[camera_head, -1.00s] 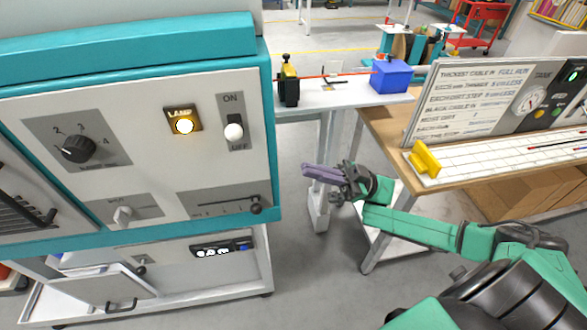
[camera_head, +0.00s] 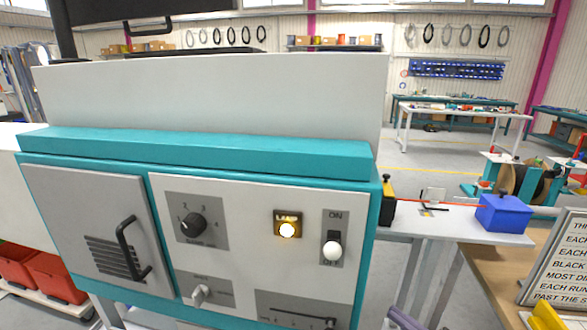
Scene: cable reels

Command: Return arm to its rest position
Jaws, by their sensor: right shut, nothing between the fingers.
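My right gripper (camera_head: 403,319) shows only as purple fingers at the bottom edge, to the right of the teal-edged control cabinet (camera_head: 205,150). The fingers are closed with nothing held. They are apart from the cabinet front and below the white bench. The rest of my right arm is below the picture. My left gripper is not in view. The cabinet's lamp (camera_head: 288,230) glows beside a white-knobbed ON/OFF switch (camera_head: 332,250).
A black selector dial (camera_head: 193,223) and a door handle (camera_head: 128,248) stick out of the cabinet. On the right are a white bench (camera_head: 440,228) with a blue box (camera_head: 504,213), and a printed board (camera_head: 562,262) on a wooden table. Open floor lies beyond.

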